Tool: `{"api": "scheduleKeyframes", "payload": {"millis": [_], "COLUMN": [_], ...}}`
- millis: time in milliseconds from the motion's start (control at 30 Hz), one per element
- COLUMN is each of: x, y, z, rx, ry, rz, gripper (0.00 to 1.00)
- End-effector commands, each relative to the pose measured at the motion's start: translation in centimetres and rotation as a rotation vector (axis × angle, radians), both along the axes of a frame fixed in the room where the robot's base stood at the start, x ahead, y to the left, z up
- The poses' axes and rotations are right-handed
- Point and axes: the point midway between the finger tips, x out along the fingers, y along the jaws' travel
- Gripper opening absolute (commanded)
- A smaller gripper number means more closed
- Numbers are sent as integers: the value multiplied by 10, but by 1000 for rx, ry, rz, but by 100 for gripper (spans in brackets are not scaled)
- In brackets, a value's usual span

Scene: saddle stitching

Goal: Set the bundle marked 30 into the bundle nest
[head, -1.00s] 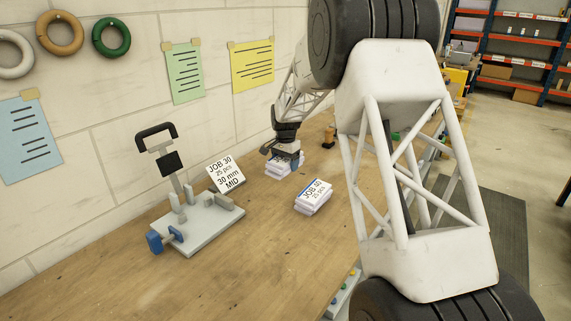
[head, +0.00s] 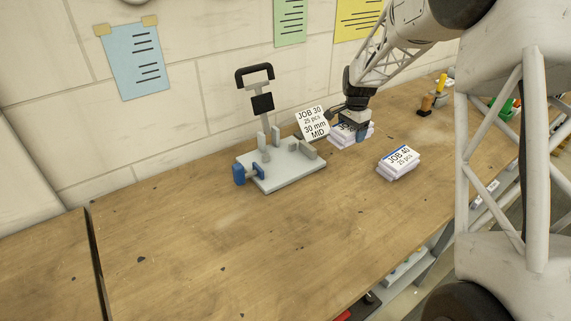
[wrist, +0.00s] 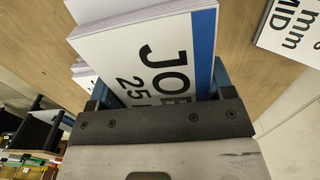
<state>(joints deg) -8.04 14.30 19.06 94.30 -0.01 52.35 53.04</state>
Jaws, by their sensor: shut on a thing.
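My gripper (head: 355,133) is shut on a white paper bundle (wrist: 140,45) with a blue stripe. In the wrist view its print reads "JO" and "25"; my gripper hides the job number. In the head view the bundle sits low at the back, with white sheets (head: 344,142) under my gripper; I cannot tell whether it is lifted. The grey stitching fixture (head: 290,178), with upright blocks and a black handle, stands to its left. I cannot tell which blocks form the nest; no bundle lies on the plate.
A bundle marked JOB 40 (head: 398,163) lies to the right, in front of my gripper. A card reading JOB 30, 30 mm, MID (head: 312,122) stands between fixture and gripper. A blue clamp (head: 248,173) is at the plate's left. The table front (head: 220,245) is clear.

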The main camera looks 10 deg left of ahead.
Motion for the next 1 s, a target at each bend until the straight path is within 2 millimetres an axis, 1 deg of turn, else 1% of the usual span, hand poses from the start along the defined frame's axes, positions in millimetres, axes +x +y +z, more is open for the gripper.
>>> {"api": "scheduleKeyframes", "payload": {"millis": [33,200,367,500,700,800,900,1000], "x": [-13,-57,-99,-138,-189,-208,-221,-230], "y": [14,52,83,107,132,140,145,148], "z": [1,-3,-6,-10,-16,-18,-20,-21], "rx": [0,1,1,1,0,1,1,0], "ry": [-1,-1,-1,-1,0,-1,-2,-1], "rz": [5,5,4,5,4,3,2,1], "gripper": [37,37,37,37,37,37,37,37]}}
